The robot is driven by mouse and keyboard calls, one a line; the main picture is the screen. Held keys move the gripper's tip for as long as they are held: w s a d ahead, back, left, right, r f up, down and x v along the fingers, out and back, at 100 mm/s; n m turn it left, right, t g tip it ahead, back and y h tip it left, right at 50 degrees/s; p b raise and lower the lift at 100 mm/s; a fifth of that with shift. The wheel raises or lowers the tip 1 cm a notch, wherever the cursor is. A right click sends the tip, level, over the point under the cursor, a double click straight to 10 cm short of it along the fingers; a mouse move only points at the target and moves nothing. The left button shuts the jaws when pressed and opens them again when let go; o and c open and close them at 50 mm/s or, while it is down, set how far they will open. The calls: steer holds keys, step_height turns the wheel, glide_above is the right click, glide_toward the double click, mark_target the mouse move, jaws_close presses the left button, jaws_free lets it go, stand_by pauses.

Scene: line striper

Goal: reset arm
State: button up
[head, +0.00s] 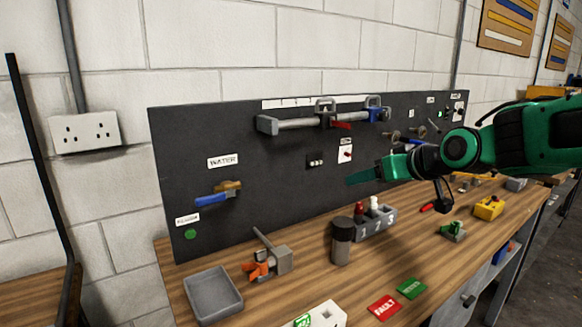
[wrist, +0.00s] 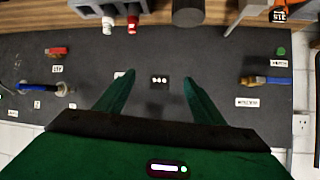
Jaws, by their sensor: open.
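My gripper (head: 365,177) is in front of the dark upright panel (head: 270,165), above the wooden bench (head: 300,283). In the wrist view my gripper (wrist: 157,80) has its two green fingers spread apart, with nothing between them. Beyond the fingers a small dark block with white dots (wrist: 159,82) shows on the panel. My green and black arm reaches in from the right of the head view. It hides part of the panel's right side.
Grey pipework (head: 300,122) and a blue-handled valve (head: 215,197) are on the panel. Green and red cards lie in front.

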steer(key=s+d+f+m+g+h, duration=0.25)
steer(key=s+d+f, duration=0.25)
steer(key=s+f, duration=0.4)
steer(key=s+d+f+m+g+h, duration=0.25)
steer(key=s+d+f+g, duration=0.35)
steer(key=s, duration=0.6)
steer(key=s+d+f+m+g, duration=0.1)
steer(key=s+d+m, duration=0.1)
steer(key=s+d, duration=0.2)
steer(key=s+d+f+m+g, duration=0.1)
steer(key=s+d+m, duration=0.2)
steer(key=s, duration=0.8)
steer(key=shift+s+d+f+g, duration=0.2)
steer(key=shift+d+f+g, duration=0.2)
steer(key=shift+d, duration=0.5)
steer(key=shift+w+f, duration=0.25)
steer(key=shift+w, duration=0.4)
